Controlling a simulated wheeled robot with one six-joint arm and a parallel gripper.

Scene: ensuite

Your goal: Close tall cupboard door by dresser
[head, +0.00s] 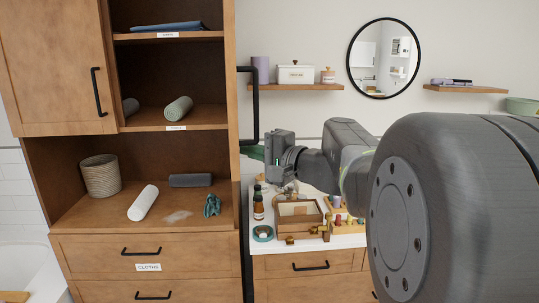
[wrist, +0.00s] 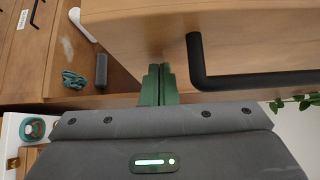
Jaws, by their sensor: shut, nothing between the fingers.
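The tall wooden cupboard (head: 68,160) fills the left of the head view. Its right door (head: 231,80) stands open, seen almost edge-on, with the upper shelves exposed. The door's black bar handle (head: 254,108) sticks out on its right side. In the wrist view the door panel (wrist: 140,30) spans the top, with the handle (wrist: 196,62) right of the fingers. My gripper (head: 256,153) is shut and empty, beside the door near the handle's lower end. Its green fingers (wrist: 160,85) overlap the panel's edge in the wrist view; I cannot tell whether they touch it.
The left cupboard door (head: 55,60) is closed. The dresser (head: 290,262) stands right of the cupboard, below my arm, with a wooden box (head: 298,222), bottles and small items on top. A wall shelf (head: 295,87) and round mirror (head: 384,58) are behind.

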